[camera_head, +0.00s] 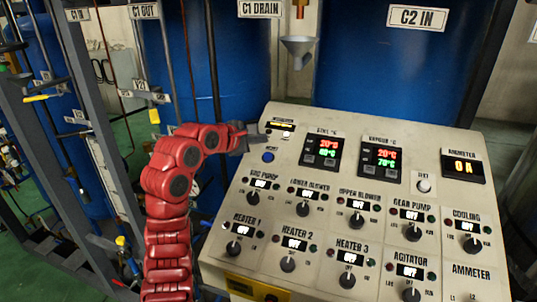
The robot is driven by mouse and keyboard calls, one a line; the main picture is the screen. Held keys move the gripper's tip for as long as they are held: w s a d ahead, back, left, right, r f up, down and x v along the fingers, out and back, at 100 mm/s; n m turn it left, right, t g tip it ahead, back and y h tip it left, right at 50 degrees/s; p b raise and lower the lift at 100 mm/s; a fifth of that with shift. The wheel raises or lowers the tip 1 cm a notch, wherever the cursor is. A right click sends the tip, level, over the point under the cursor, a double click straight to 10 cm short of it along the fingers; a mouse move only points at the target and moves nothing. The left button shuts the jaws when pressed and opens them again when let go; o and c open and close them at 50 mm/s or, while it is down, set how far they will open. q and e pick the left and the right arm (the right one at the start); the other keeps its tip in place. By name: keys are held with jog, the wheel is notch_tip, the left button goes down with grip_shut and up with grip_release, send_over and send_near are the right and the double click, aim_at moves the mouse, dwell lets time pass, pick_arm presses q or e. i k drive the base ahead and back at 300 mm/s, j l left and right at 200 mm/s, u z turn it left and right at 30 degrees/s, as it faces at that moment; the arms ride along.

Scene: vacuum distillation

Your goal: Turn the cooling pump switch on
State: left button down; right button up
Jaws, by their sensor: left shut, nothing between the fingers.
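The cooling pump switch (471,244) is a dark rotary knob under the "COOLING" label, at the right edge of the beige control panel (400,142). A small display sits just above the knob; its text is too small to read surely. My left gripper (258,139) is shut and empty. It is at the panel's upper left corner, close to the blue button, far from the cooling knob. I cannot tell whether it touches the panel. My right gripper is not in view.
Other knobs, such as the gear pump knob (408,229) and heater 3 knob (347,280), crowd the panel around the cooling knob. A blue button (268,157) is near my left gripper. Blue tanks (390,65) and a funnel (298,48) stand behind the panel.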

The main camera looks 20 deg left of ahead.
aim_at(472, 246)
jog(key=k+j, duration=0.25)
jog(key=k, duration=0.2)
jog(key=k+j, duration=0.3)
jog(key=k, duration=0.2)
